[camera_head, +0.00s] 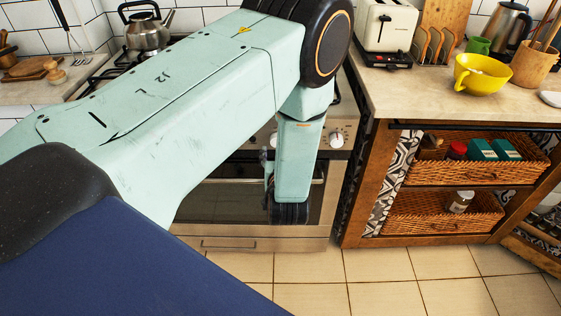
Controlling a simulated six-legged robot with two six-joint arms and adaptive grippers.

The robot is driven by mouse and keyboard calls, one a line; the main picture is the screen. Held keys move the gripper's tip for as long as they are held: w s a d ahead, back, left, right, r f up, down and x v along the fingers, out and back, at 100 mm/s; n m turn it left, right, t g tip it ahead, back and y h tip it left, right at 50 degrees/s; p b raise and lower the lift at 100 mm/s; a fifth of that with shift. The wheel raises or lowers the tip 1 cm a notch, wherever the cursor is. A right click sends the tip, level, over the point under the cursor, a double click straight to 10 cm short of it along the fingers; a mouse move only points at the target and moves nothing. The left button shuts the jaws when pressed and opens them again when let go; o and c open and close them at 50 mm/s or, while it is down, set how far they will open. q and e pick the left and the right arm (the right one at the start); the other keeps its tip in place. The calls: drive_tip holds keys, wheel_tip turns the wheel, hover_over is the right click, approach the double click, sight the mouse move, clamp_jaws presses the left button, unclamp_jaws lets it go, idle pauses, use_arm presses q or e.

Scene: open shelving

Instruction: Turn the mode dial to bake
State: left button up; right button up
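A steel oven (222,214) stands behind a large mint-green limb of mine, which crosses the view from the left and bends down in front of the oven's right side. A round dial (337,137) with a pale marked ring shows on the control panel, right of the limb. Another dial (274,138) is partly visible left of it. I cannot read the dial markings or tell which dial is the mode dial. Neither gripper can be made out. No contact with the dials can be seen.
Right of the oven, a counter (405,95) holds a cream toaster (386,30) and a yellow bowl (481,75). Wicker baskets (470,172) fill the shelves below. A kettle (148,28) stands on the stove at the back left. The tiled floor (395,265) in front is clear.

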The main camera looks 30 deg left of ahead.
use_arm(q)
drive_tip(key=shift+v, duration=2.7)
drive_tip(key=s+d+f+m+g+h, duration=0.4)
drive_tip(key=s+f+m+g+h, duration=0.1)
drive_tip(key=s+f, duration=0.6)
drive_tip(key=s+d+f+g+h, duration=0.1)
drive_tip(key=s+g+h, duration=0.1)
drive_tip(key=s, duration=0.8)
drive_tip(key=s+d+f+m+g+h, duration=0.1)
drive_tip(key=s+g, duration=0.3)
drive_tip(key=s, duration=0.5)
drive_tip(key=shift+s+f+g+h, duration=0.4)
drive_tip(key=shift+f, duration=0.4)
drive_tip(key=shift+c, duration=0.6)
drive_tip(key=c, duration=0.3)
drive_tip(key=shift+s, duration=0.15)
drive_tip(key=shift+c, duration=0.2)
